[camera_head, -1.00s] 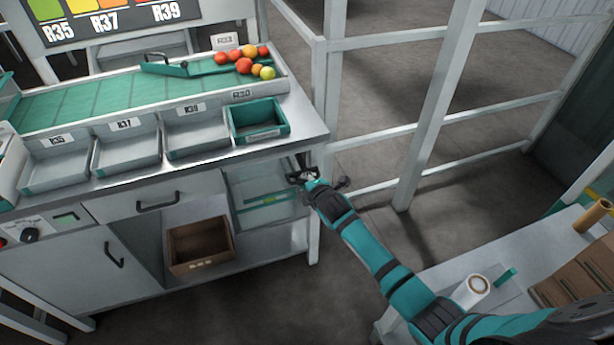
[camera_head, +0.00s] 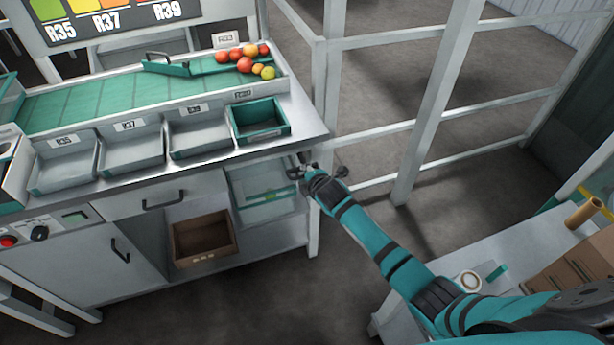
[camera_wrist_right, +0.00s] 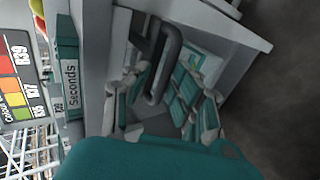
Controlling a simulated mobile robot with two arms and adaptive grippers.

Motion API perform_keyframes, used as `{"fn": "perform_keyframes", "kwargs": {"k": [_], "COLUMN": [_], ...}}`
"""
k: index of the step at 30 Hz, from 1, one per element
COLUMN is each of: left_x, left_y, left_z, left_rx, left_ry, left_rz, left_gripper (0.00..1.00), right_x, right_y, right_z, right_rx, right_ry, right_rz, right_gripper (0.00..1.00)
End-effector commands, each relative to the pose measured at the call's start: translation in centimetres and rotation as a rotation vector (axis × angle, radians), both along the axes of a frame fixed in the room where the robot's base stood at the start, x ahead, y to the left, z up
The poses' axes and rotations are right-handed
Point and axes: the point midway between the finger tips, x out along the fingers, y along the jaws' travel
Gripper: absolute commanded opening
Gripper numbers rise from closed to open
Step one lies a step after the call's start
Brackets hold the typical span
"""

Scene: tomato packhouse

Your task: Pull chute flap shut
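The chute flap (camera_head: 252,207) appears to be the clear panel with a green strip below the bench's right end; how far it stands open is hard to tell. In the right wrist view, a dark bar handle (camera_wrist_right: 168,65) stands between the fingers of my right gripper (camera_wrist_right: 165,112). The fingers are apart, with no clear grip on the handle. In the head view, my right gripper (camera_head: 304,173) is just below the bench's right corner, at the flap's right side. Its fingers partly hide the handle there. My left gripper is not in view.
A green bin (camera_head: 284,131) and several grey trays (camera_head: 62,176) line the bench front. Tomatoes (camera_head: 245,65) lie on the green belt. A brown crate (camera_head: 204,258) sits on the shelf below. A white rail post (camera_head: 430,120) stands at the right. A side table (camera_head: 455,262) holds boxes.

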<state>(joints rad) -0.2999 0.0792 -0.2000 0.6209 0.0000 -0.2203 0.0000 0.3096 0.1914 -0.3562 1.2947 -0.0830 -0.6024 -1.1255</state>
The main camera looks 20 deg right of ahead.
Motion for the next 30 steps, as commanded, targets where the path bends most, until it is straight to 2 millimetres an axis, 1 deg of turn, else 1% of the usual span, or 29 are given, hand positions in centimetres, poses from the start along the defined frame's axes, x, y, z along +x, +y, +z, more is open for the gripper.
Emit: {"fn": "perform_keyframes", "kwargs": {"k": [1, 10, 14, 17, 20, 27, 30], "left_x": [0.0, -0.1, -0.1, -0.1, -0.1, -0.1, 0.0], "left_y": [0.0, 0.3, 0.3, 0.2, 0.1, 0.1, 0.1], "left_z": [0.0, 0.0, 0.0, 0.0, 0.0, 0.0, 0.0], "left_rx": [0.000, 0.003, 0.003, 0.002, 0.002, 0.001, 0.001], "left_ry": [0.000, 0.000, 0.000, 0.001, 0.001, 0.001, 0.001], "left_rz": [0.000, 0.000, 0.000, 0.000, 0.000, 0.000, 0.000], "left_gripper": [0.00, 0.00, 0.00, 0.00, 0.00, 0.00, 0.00], "right_x": [0.1, -0.1, -0.5, -1.5, -2.9, -6.7, -8.0], "right_y": [0.1, 0.0, 0.0, -0.1, -0.1, -0.3, -0.3], "right_z": [0.2, 0.0, 0.2, 0.8, 1.7, 4.3, 5.3], "right_rx": [0.002, 0.001, 0.000, -0.002, -0.002, -0.002, -0.001], "right_ry": [-0.004, 0.001, 0.001, 0.001, 0.002, 0.002, 0.002], "right_rz": [0.001, 0.001, 0.001, 0.001, 0.003, 0.003, 0.002], "right_gripper": [0.21, 0.21, 0.21, 0.21, 0.21, 0.21, 0.21]}}
